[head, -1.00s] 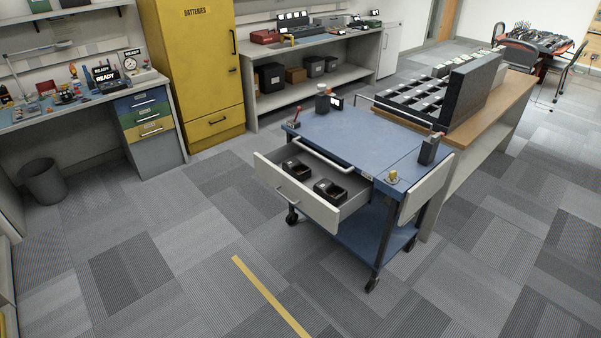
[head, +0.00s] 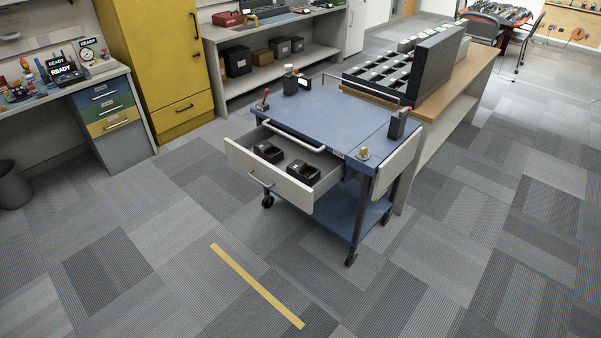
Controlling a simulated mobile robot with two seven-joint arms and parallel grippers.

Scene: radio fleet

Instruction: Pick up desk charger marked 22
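Two black desk chargers lie in the open drawer (head: 266,181) of a blue cart (head: 335,118). One charger (head: 268,152) is toward the back left of the drawer, the other charger (head: 304,171) toward the front right. Their markings are too small to read, so I cannot tell which is 22. Neither of my grippers shows in the head view.
A wooden-topped bench (head: 466,78) with a case of several compartments (head: 385,78) stands behind the cart. A yellow cabinet (head: 150,60) and a workbench with coloured drawers (head: 108,108) are at the left. The carpet in front of the cart is clear, with a yellow floor strip (head: 256,285).

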